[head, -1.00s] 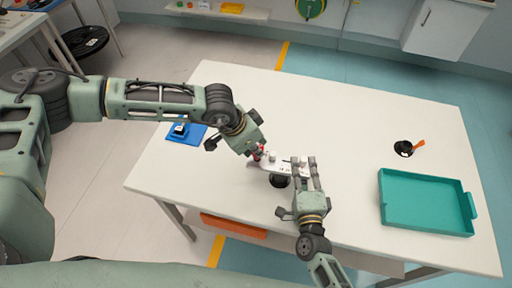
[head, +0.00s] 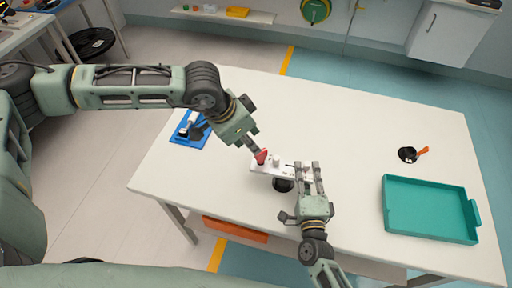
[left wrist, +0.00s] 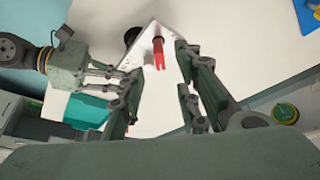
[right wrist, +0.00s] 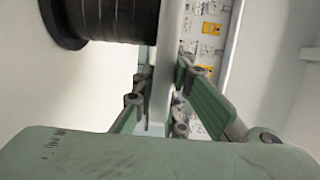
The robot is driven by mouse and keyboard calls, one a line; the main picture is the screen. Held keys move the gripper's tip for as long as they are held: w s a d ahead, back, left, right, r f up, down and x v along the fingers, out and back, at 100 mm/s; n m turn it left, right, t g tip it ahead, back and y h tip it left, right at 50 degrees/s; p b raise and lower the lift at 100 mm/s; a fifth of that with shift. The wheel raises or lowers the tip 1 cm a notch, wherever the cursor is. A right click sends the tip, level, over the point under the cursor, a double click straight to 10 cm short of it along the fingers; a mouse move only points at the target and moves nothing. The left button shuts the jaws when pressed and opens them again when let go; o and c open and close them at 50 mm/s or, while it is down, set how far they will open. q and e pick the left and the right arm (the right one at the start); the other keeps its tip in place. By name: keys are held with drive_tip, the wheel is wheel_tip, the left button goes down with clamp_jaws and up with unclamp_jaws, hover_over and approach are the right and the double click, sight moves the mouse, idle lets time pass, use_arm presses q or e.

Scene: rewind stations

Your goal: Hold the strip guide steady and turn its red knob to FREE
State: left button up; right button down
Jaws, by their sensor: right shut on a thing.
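The strip guide (head: 284,172) is a pale narrow bar over the white table, with small fittings on top. Its red knob (head: 261,157) stands at the left end; the knob's pointer setting is too small to read. In the left wrist view the knob (left wrist: 159,53) lies between the spread fingers of my left gripper (left wrist: 158,66), which is open and apart from it. In the head view the left gripper (head: 254,144) is just above the knob. My right gripper (head: 316,170) is shut on the guide's right end; the bar (right wrist: 170,65) runs between its fingers.
A black spool (head: 283,186) sits under the guide. A blue tray (head: 187,141) lies at the left table edge. A teal tray (head: 430,236) and a black item with an orange tab (head: 408,154) are on the right. The back middle of the table is clear.

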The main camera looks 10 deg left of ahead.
drive_tip(key=shift+f, duration=0.15)
use_arm(q)
drive_tip(key=v, duration=0.4)
use_arm(e)
drive_tip(key=c, duration=1.7)
unclamp_jaws()
